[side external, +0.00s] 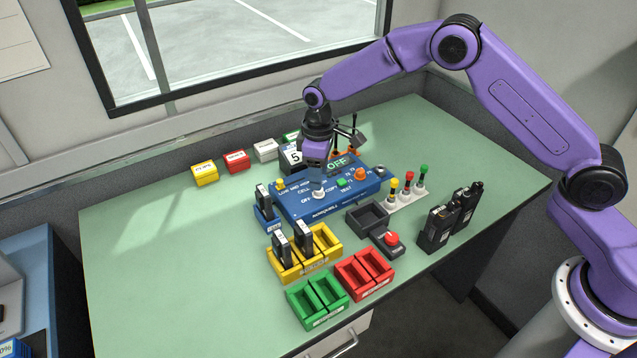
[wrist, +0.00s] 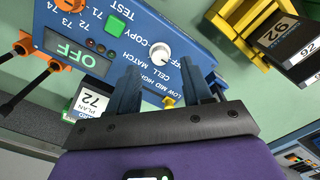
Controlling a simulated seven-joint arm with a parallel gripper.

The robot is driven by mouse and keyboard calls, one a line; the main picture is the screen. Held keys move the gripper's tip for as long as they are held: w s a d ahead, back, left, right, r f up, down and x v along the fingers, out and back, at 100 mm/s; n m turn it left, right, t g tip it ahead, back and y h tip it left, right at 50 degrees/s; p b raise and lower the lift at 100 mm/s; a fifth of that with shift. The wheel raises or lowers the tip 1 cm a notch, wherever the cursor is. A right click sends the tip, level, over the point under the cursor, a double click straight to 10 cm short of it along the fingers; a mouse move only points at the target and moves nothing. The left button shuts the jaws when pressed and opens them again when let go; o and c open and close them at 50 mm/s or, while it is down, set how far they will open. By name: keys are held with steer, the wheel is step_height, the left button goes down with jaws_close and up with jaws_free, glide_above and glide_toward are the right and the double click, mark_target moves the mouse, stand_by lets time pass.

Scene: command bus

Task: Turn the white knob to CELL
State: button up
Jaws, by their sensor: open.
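The white knob (side external: 319,194) sits on the sloped face of the blue panel box (side external: 290,206). In the wrist view the white knob (wrist: 160,53) is round, with printed labels beside it, CELL and MATCH among them. I cannot tell which label it points at. My gripper (side external: 317,168) is above the panel, behind the knob in the side view. In the wrist view my gripper (wrist: 161,66) is open and empty, its dark blue fingers on either side of the view just short of the knob. They look apart from it.
The panel also has a green button (wrist: 113,28), an orange knob (wrist: 72,4) and a display (wrist: 70,53) reading OFF. A yellow slider (wrist: 168,101) is near the right finger. Yellow bins (side external: 305,255) holding black packs and a dark tray (side external: 368,217) stand in front.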

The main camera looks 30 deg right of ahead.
steer(key=shift+f, duration=1.9)
steer(key=shift+c, duration=0.4)
jaws_close()
steer(key=shift+m, duration=0.4)
steer(key=m, duration=0.5)
steer(key=shift+m, duration=0.3)
steer(key=m, duration=0.5)
steer(key=shift+m, duration=0.3)
